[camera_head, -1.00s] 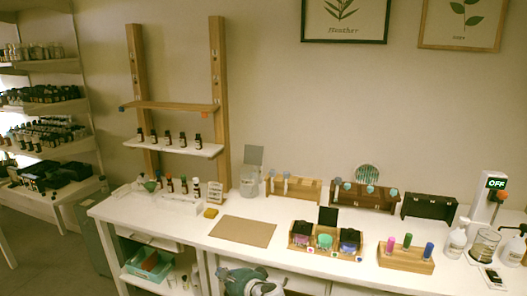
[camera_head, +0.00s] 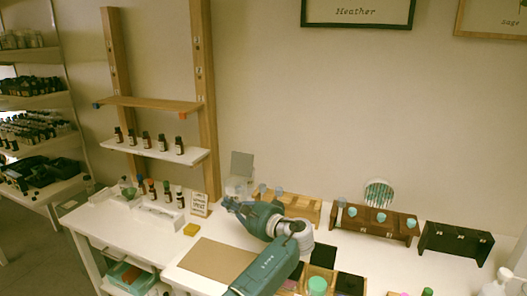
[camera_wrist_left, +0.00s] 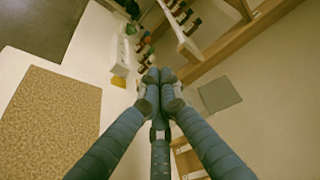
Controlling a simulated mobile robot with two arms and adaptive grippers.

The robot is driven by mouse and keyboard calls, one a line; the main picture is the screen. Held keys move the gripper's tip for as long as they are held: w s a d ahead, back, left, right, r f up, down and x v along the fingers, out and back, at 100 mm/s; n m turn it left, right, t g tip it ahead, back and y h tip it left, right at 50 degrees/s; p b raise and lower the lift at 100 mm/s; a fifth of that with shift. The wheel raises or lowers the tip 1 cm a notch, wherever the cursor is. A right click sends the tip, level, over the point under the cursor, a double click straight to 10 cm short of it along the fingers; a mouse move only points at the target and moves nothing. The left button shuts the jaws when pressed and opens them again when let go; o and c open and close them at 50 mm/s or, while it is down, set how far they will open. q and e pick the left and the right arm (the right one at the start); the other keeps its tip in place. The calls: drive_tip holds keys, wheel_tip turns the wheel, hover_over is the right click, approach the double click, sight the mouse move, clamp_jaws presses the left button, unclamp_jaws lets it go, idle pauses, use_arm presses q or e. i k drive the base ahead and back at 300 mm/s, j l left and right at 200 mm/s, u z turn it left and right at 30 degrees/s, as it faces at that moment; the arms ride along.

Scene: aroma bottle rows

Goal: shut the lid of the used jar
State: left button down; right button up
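The used jar (camera_head: 238,186) is a clear glass jar at the back of the white table. Its grey square lid (camera_head: 242,165) stands up open behind it; a grey square that looks like this lid (camera_wrist_left: 219,93) shows right of the fingers in the left wrist view. My left gripper (camera_head: 229,203) is just in front of the jar and hides its lower part. In the left wrist view the fingertips (camera_wrist_left: 159,75) meet with nothing visible between them. The jar itself cannot be made out there. My right gripper is not in view.
A brown mat (camera_head: 211,259) lies left of my arm. A wooden rack (camera_head: 299,209) stands right of the jar, and a sign card (camera_head: 199,205) and yellow sponge (camera_head: 192,229) to its left. A shelf with bottles (camera_head: 150,144) rises behind.

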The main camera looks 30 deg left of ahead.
sight(242, 165)
drive_tip(key=i, duration=1.05)
